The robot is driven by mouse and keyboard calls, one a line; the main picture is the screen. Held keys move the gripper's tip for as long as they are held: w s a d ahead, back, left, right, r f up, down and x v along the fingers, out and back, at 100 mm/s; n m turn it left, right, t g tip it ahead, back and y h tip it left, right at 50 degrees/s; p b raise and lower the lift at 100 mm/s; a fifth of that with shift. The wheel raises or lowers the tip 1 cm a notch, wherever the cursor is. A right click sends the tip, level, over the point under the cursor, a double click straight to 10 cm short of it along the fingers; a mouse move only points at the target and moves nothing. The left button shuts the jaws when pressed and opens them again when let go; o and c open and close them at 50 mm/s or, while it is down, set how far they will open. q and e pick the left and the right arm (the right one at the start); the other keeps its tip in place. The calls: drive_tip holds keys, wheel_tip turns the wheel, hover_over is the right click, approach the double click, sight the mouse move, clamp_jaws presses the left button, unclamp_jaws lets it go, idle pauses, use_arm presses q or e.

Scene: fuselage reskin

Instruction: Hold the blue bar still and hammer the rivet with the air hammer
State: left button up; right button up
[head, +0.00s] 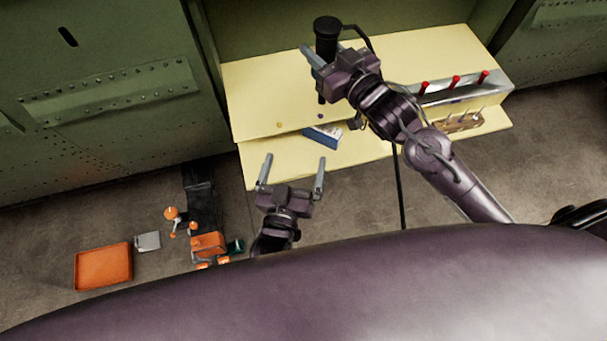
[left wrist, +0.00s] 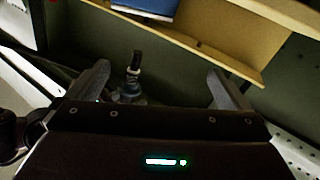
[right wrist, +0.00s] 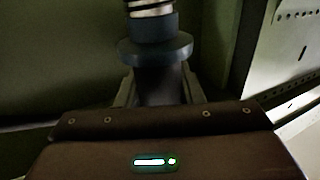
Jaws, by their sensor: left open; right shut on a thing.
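The air hammer (head: 326,34) is a black tool with a round flanged end, upright over the yellow panel's back part. My right gripper (head: 328,60) is shut on it; its dark body (right wrist: 160,85) stands between the fingers in the right wrist view. The blue bar (head: 322,137) lies on the front part of the yellow surface; its edge shows at the top of the left wrist view (left wrist: 148,8). My left gripper (head: 291,176) is open and empty, in front of and below the bar, apart from it. Small dots (head: 320,115) near the bar may be rivets; I cannot tell.
A metal tray (head: 500,88) with red-handled tools and a wooden rack (head: 458,122) with pins sit at the right of the yellow shelf (head: 400,60). Green riveted panels (head: 110,90) flank it. An orange tray (head: 103,266) and orange items lie on the floor at left.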

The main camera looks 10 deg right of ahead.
sight(320, 133)
use_arm(q)
drive_tip(key=f+m, duration=0.1)
drive_tip(key=d+f+m+g+h, duration=0.1)
drive_tip(key=d+f+m+h, duration=0.1)
drive_tip(key=m, duration=0.1)
drive_tip(key=shift+s+d+f+g, duration=0.1)
drive_tip(key=shift+s+f+g, duration=0.1)
drive_tip(key=shift+s+g, duration=0.1)
drive_tip(key=x, duration=1.1)
drive_tip(key=shift+w+d, duration=0.1)
drive_tip(key=shift+w, duration=0.05)
drive_tip(key=shift+c, duration=0.4)
drive_tip(key=c, duration=1.3)
